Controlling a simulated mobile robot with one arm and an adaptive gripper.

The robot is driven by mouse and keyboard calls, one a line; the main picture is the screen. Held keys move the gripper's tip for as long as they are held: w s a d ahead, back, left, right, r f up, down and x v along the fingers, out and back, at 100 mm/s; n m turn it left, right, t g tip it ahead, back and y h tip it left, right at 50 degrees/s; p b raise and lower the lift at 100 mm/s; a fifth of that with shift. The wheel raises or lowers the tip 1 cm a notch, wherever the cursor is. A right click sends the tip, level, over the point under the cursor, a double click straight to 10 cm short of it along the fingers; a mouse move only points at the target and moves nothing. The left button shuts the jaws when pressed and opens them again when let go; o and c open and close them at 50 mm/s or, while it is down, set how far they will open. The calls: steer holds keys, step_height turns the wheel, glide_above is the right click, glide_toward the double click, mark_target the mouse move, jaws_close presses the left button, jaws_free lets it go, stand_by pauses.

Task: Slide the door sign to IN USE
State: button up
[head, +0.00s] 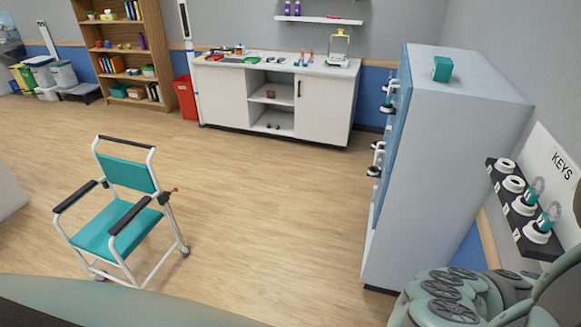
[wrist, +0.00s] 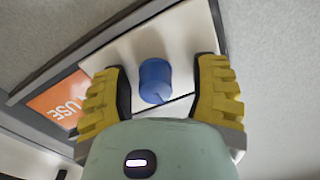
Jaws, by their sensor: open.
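The door sign (wrist: 25,92) shows in the wrist view as a dark-framed panel on a light wall. An orange field (wrist: 58,101) with the letters "USE" is visible at its left part. A cream slider plate (wrist: 122,54) covers the part to the right of the orange field. A blue knob (wrist: 155,80) sticks out from the plate. My gripper (wrist: 160,86) has its yellow ribbed fingers open, one on each side of the knob, with gaps between knob and fingers. The head view does not show the sign or the gripper fingers.
In the head view, a tall grey cabinet (head: 450,140) stands at right, beside a KEYS rack (head: 525,215). A teal wheeled chair (head: 120,215) stands at left. A white counter (head: 275,95) lines the back wall. The floor between is clear.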

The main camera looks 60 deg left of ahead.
steer(key=v, duration=1.2)
stand_by(0.3)
